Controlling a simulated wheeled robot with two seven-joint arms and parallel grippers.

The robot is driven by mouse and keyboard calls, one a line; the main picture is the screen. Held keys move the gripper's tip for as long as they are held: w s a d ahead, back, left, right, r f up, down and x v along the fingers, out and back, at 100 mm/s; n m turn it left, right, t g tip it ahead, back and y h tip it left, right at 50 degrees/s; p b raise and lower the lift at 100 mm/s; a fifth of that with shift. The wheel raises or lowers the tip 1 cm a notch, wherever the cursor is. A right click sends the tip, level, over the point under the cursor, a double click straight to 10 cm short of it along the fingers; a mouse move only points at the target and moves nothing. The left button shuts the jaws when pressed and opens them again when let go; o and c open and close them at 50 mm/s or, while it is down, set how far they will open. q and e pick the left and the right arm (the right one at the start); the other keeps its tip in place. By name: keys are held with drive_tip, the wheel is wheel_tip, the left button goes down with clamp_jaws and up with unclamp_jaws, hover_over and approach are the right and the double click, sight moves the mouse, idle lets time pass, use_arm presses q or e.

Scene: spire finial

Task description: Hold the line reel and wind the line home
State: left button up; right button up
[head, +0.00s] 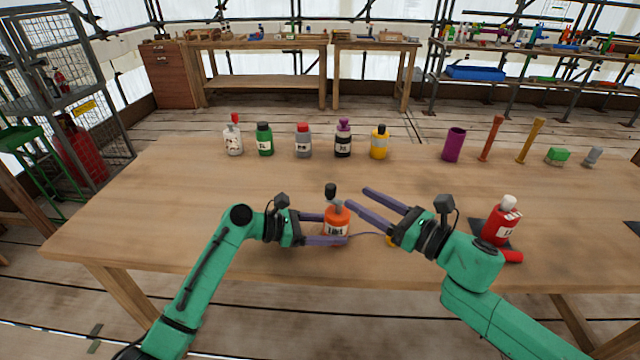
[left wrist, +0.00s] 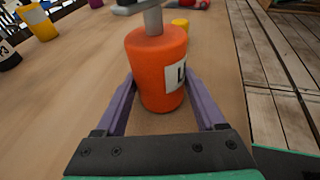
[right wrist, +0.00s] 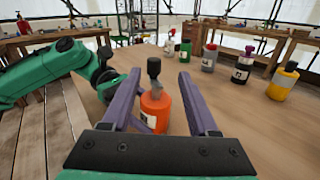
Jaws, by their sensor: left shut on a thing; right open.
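The orange line reel (head: 338,213) stands upright near the table's front middle, with a white label and a grey crank topped by a black knob (head: 330,190). My left gripper (head: 334,229) is shut on the reel's body, one finger on each side; the left wrist view shows the orange body (left wrist: 157,65) between the fingers. A thin blue line (head: 365,234) runs right from the reel toward a small yellow piece (head: 390,241), partly hidden by my right gripper. My right gripper (head: 358,197) is open and empty. In the right wrist view the black knob (right wrist: 154,68) appears between its fingers, apparently untouched.
A red bottle (head: 500,226) stands on a dark pad at the right, with a red piece before it. Several labelled bottles (head: 303,142) line the back. The table's left is clear.

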sight(334, 199)
drive_tip(key=s+x, duration=0.1)
drive_tip(key=x, duration=1)
drive_tip(key=shift+w+a+f+n+g, duration=0.15)
drive_tip(key=shift+a+f+n+g, duration=0.25)
drive_tip(key=shift+a+f, duration=0.15)
clamp_jaws()
